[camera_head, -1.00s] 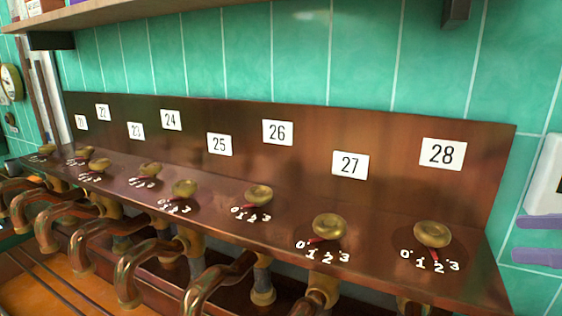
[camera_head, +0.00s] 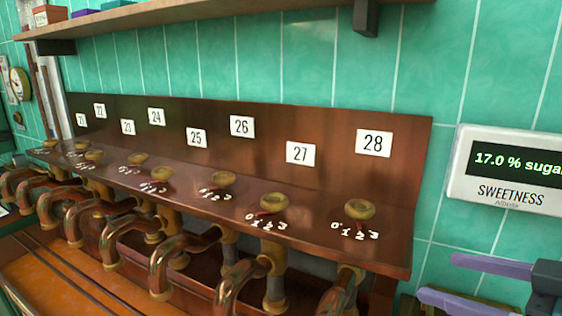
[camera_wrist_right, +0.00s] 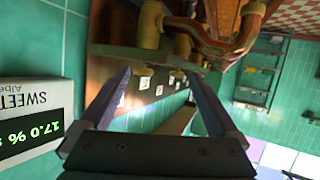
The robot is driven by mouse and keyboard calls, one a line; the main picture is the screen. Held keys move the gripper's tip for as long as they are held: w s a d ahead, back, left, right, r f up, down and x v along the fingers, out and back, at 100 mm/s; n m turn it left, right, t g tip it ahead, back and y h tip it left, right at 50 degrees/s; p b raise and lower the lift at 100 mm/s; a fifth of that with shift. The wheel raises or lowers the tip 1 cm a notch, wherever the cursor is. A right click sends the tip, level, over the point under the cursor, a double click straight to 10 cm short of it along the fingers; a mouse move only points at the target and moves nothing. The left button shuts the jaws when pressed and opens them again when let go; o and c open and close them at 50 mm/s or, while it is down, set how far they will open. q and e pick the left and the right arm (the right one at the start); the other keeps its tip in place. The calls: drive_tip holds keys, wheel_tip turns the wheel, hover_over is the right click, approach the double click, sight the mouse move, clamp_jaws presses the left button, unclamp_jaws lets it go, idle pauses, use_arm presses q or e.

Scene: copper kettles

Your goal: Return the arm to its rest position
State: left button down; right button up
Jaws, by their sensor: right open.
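My right gripper (camera_head: 438,278) is at the lower right of the head view. Its two purple fingers point left and stand apart, with nothing between them. It is to the right of the copper panel (camera_head: 300,180) and apart from the knobs. In the right wrist view the open fingers (camera_wrist_right: 157,80) frame part of the panel and pipes beyond. The brass knob under label 28 (camera_head: 359,211) is the nearest knob. The knob under label 27 (camera_head: 273,203) is to its left. My left gripper is not in view.
A white SWEETNESS display (camera_head: 508,172) reading 17.0 % hangs on the green tiled wall above my right gripper. Copper pipes (camera_head: 165,262) curve out below the panel. A wooden shelf (camera_head: 200,16) runs along the top. Bare tiles lie between panel and display.

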drive_tip(key=s+a+f+m+g+h, duration=0.2)
drive_tip(key=s+a+f+m+h, duration=0.1)
drive_tip(key=s+a+h, duration=0.3)
drive_tip(key=s+r+m+g+p, duration=0.25)
drive_tip(key=s+g, duration=0.45)
drive_tip(key=s, duration=0.9)
wheel_tip(320, 180, up, 32)
drive_tip(key=p, duration=3.1)
drive_tip(key=shift+a+n+t+p, duration=0.3)
drive_tip(key=shift+a+n+p, duration=0.05)
drive_tip(key=shift+w, duration=0.1)
